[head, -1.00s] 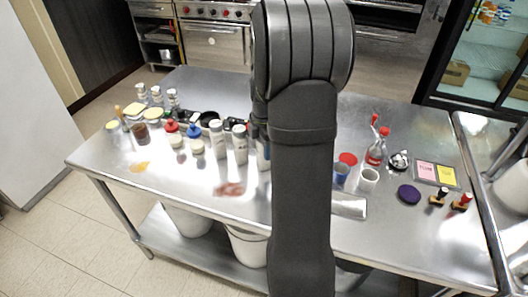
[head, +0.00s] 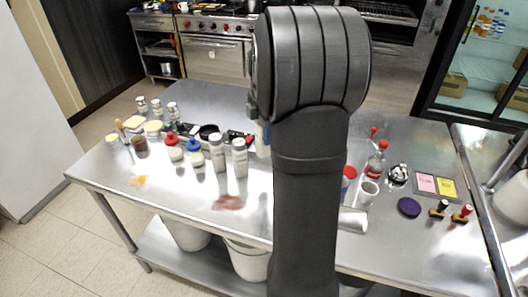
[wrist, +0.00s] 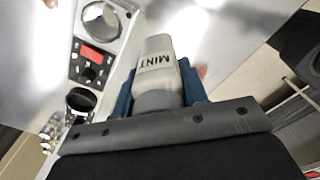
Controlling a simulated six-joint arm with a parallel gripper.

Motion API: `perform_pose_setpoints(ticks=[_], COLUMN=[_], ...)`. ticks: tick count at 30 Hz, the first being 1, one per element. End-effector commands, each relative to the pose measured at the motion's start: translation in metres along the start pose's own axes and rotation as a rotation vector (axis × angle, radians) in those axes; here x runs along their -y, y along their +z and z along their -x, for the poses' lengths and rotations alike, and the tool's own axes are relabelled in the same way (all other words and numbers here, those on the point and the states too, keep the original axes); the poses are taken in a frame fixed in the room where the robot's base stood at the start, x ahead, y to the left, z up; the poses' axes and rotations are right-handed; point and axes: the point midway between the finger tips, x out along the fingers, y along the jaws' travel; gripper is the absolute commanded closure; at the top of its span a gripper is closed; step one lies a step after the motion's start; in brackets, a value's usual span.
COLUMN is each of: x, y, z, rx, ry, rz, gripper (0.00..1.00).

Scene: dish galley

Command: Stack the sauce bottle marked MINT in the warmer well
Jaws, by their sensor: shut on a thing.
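The sauce bottle marked MINT (wrist: 157,62) is grey-white with dark lettering and is held between the blue fingers of my gripper (wrist: 158,95). My gripper is shut on it. In the head view my arm hides most of the gripper; a pale part of the bottle (head: 263,149) shows at the arm's left edge. A dark unit with round openings, seemingly the warmer, lies left of the bottle in the wrist view, with a black round well (wrist: 81,100). In the head view the warmer (head: 209,131) is behind the bottles, partly hidden.
Two similar pale bottles (head: 240,158) stand left of my arm, near red- and blue-capped jars (head: 194,154).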

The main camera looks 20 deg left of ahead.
Motion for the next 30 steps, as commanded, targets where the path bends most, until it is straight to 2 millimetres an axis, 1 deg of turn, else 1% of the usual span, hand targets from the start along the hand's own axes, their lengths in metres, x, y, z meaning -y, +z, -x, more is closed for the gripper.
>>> perform_pose_setpoints(ticks=[1,6,9,13,17,21,24,28,30], x=[-0.01,-0.048,-0.067,-0.085,-0.092,-0.092,-0.093,-0.093,-0.093], y=[0.005,0.025,0.035,0.045,0.05,0.05,0.05,0.05,0.05], z=[0.003,0.008,0.009,0.011,0.006,-0.018,-0.032,-0.043,-0.054], rx=[0.0,0.0,0.0,0.0,0.0,-0.002,-0.001,-0.001,-0.001], ry=[0.001,-0.001,-0.001,0.0,-0.001,-0.005,-0.003,-0.002,-0.003], rz=[-0.001,0.0,0.0,0.0,0.0,0.0,0.0,0.0,0.0], gripper=[0.9,0.9,0.9,0.9,0.9,0.9,0.9,0.9,0.9])
